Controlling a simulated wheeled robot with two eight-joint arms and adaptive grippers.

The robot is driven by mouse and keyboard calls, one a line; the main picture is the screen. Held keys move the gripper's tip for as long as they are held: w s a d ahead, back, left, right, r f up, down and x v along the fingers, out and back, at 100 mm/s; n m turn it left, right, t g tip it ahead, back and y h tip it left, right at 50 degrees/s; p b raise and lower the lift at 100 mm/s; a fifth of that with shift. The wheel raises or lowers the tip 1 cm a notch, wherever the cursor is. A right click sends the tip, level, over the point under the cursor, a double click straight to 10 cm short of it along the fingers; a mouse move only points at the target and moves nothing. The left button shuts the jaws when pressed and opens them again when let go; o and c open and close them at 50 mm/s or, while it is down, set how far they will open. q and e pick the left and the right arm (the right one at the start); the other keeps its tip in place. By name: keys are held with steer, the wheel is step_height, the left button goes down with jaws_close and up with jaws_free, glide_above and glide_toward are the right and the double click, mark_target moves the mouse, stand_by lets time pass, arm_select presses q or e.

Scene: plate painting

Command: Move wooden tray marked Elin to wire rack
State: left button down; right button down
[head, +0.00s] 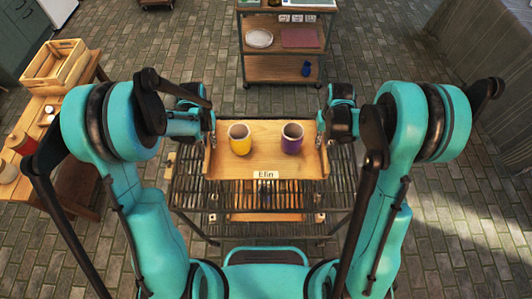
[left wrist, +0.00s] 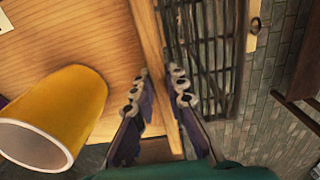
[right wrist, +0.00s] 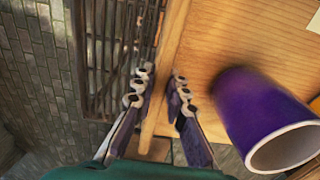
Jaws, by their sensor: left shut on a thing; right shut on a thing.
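The wooden tray (head: 265,160) with the label "Elin" (head: 265,174) on its front edge is over the wire rack (head: 300,193). I cannot tell whether it rests on the rack or is held just above it. A yellow cup (head: 239,139) and a purple cup (head: 292,138) stand upright in the tray. My left gripper (left wrist: 160,88) is shut on the tray's left side wall, close to the yellow cup (left wrist: 50,115). My right gripper (right wrist: 160,90) is shut on the tray's right side wall, close to the purple cup (right wrist: 265,115).
A shelf cart (head: 283,45) with a plate (head: 259,38) stands at the back. A wooden table (head: 50,135) at the left carries a wooden crate (head: 54,63) and several small containers. Another wooden piece shows under the rack's top. Brick floor lies open at the right.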

arm_select(q)
steer(key=shift+f+b, duration=0.5)
steer(key=shift+f, duration=0.15)
arm_select(e)
steer(key=shift+f, duration=0.65)
arm_select(q)
steer(key=c, duration=1.9)
jaws_free()
steer(key=shift+f, duration=0.2)
steer(key=shift+c, duration=0.2)
arm_select(e)
steer(key=c, duration=1.9)
jaws_free()
steer(key=shift+f, duration=0.2)
steer(key=shift+c, duration=0.2)
arm_select(q)
steer(key=o, duration=0.4)
steer(key=shift+r, duration=0.15)
arm_select(e)
steer(key=o, duration=0.4)
steer(key=shift+r, duration=0.15)
arm_select(q)
steer(key=shift+r, duration=0.1)
arm_select(e)
steer(key=shift+r, duration=0.1)
arm_select(q)
step_height(320, 180, up, 12)
arm_select(e)
step_height(320, 180, up, 12)
